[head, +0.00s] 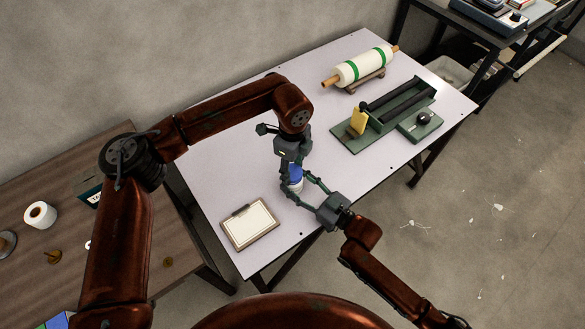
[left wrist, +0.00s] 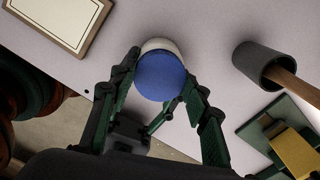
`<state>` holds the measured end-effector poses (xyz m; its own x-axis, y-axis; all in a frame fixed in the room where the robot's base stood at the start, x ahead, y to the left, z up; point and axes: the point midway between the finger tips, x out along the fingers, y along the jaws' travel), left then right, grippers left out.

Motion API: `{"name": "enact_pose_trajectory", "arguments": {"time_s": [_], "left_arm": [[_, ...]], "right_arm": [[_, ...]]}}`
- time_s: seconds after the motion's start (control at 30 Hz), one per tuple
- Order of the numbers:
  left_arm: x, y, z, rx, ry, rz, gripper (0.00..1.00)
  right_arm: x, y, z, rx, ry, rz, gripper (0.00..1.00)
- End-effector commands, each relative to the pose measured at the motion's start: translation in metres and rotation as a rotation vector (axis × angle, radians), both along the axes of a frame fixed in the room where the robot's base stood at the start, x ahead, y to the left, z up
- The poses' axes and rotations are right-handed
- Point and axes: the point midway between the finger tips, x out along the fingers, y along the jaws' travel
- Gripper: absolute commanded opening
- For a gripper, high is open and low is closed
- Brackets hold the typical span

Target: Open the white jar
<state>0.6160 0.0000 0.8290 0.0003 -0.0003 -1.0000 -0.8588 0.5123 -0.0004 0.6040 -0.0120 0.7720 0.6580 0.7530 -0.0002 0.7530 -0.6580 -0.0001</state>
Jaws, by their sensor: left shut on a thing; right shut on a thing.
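My left gripper (head: 292,172) comes down from above and is shut on the blue lid. In the left wrist view the lid (left wrist: 160,78) sits between the left fingers (left wrist: 160,70), with the white jar body (left wrist: 158,44) showing behind it. My right gripper (head: 298,188) reaches in from the lower right and is shut around the jar's body. The exact finger contacts are partly hidden.
A clipboard (head: 250,224) lies left of the jar. A green tray (head: 372,133) with a yellow piece (head: 358,120) and a white roller (head: 364,65) lie farther back. A dark cylinder with a wooden piece (left wrist: 262,66) is near the jar. A brown table (head: 60,215) is at left.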

Motion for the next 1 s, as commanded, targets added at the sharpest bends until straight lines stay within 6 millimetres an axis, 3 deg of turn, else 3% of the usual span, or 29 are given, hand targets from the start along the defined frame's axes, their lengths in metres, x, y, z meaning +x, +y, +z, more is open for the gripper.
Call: {"name": "enact_pose_trajectory", "arguments": {"time_s": [0.53,1.0], "left_arm": [[0.0,0.001,0.001,-0.001,-0.001,0.001,0.14],[0.001,0.001,0.017,-0.001,-0.001,0.001,0.14]], "right_arm": [[0.0,0.0,0.0,0.001,0.001,0.001,0.0],[0.0,0.0,0.0,0.001,0.001,0.0,0.0]]}}
